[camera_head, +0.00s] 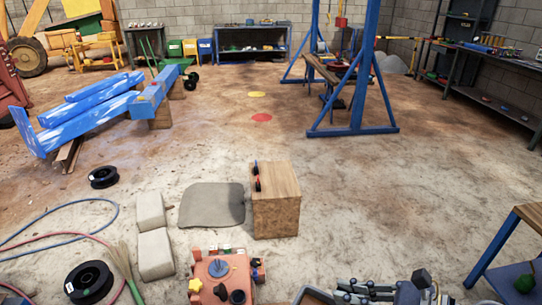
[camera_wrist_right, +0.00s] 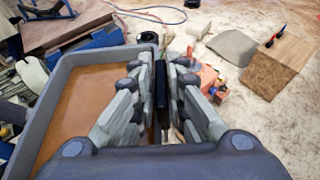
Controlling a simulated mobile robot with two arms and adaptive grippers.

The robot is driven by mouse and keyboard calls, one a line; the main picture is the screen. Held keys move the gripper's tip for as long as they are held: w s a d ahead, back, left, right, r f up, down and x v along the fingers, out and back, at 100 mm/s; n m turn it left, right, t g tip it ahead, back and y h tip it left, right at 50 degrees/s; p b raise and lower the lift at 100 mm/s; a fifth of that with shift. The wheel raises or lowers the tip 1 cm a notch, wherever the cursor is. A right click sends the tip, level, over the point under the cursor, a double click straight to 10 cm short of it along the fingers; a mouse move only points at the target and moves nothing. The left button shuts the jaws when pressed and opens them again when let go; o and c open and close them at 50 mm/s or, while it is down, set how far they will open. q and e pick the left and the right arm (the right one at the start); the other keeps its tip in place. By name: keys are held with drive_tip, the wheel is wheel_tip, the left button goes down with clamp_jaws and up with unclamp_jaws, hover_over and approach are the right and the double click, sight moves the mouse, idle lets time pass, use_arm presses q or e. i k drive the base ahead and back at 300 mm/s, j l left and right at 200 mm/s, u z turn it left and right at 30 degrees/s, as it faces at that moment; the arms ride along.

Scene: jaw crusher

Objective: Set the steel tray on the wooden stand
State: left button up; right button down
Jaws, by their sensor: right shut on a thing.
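The wooden stand (camera_head: 276,214) is a light-brown box on the floor in the middle of the head view; red and dark small items lie along its top's left edge. It also shows at the upper right of the wrist view (camera_wrist_right: 272,76). The steel tray (camera_wrist_right: 50,87) has a grey rim and a brown inside, at the left of the wrist view. Only its corner (camera_head: 312,295) shows at the bottom of the head view. My right gripper (camera_wrist_right: 161,72) is shut on the tray's rim, its fingers hiding part of it. My left gripper is not in view.
A red-orange unit (camera_head: 222,276) stands before the wooden stand, at its lower left. A grey mat (camera_head: 211,205), pale blocks (camera_head: 153,235) and black reels (camera_head: 89,282) lie to the left. A blue-legged table (camera_head: 510,238) is at the right. Floor right of the stand is clear.

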sight(282, 182)
drive_tip(key=i+l+u, duration=0.1)
drive_tip(key=u, duration=1)
drive_tip(key=l+u, duration=0.2)
drive_tip(key=l, duration=0.25)
drive_tip(key=l+u, duration=0.2)
drive_tip(key=l, duration=0.25)
drive_tip(key=k+l+u, duration=0.2)
drive_tip(key=l, duration=0.2)
drive_tip(key=l+u, duration=0.2)
drive_tip(key=l, duration=0.25)
drive_tip(key=k+l+u, duration=0.2)
drive_tip(key=l, duration=0.2)
drive_tip(key=k+l+u, duration=0.2)
drive_tip(key=l, duration=0.2)
drive_tip(key=i, duration=0.05)
